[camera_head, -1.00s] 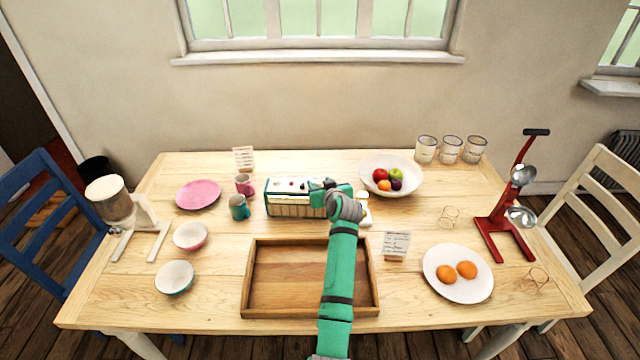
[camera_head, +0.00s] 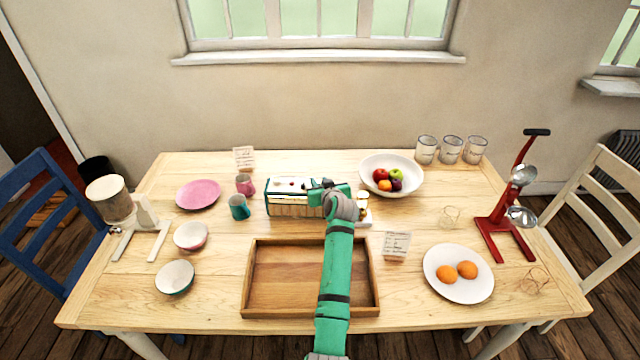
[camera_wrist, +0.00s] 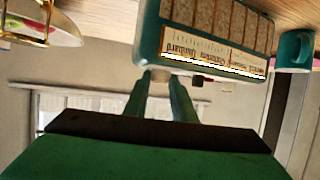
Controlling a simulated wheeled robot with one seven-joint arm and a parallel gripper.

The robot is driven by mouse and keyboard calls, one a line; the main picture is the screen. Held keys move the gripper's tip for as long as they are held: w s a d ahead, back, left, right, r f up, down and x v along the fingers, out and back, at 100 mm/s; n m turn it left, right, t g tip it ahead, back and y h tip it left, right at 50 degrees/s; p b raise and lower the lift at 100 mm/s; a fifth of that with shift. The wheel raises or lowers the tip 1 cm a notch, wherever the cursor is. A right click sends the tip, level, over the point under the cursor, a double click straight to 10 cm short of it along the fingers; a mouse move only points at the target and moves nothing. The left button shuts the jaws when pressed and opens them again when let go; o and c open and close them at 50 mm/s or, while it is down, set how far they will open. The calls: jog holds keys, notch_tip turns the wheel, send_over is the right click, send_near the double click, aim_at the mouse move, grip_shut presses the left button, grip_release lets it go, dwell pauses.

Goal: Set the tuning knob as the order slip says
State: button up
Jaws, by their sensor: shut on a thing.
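The teal and cream radio (camera_head: 290,210) stands behind the wooden tray. Its lettered dial strip (camera_wrist: 215,58) shows inverted in the wrist view, with a bright line along one edge. My gripper (camera_head: 322,192) is at the radio's right end in the head view. In the wrist view my gripper (camera_wrist: 160,84) has its two fingers closed on a pale tuning knob (camera_wrist: 160,75). Most of the knob is hidden by the fingers. A written card (camera_head: 396,244) stands right of the tray and another card (camera_head: 244,157) stands at the back left. Their writing is too small to read.
The wooden tray (camera_head: 262,313) is empty below my arm. A white fruit bowl (camera_head: 408,166) is behind right of the radio, and a small white and gold stand (camera_head: 364,212) is close at its right. Teal (camera_head: 239,208) and pink (camera_head: 244,184) mugs stand left.

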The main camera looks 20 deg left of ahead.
jog(key=shift+s+a, duration=0.1)
jog(key=shift+a, duration=0.1)
jog(key=m+h, duration=0.1)
jog(key=m+t+h, duration=0.1)
jog(key=h, duration=0.1)
jog(key=m+h, duration=0.1)
jog(key=m, duration=0.1)
jog(key=shift+s+a+t, duration=0.1)
jog(key=shift+a+t, duration=0.2)
jog(key=shift+t, duration=0.1)
jog(key=shift+a+m+h, duration=0.15)
jog(key=shift+m+h, duration=1.35)
jog(key=shift+h, duration=0.7)
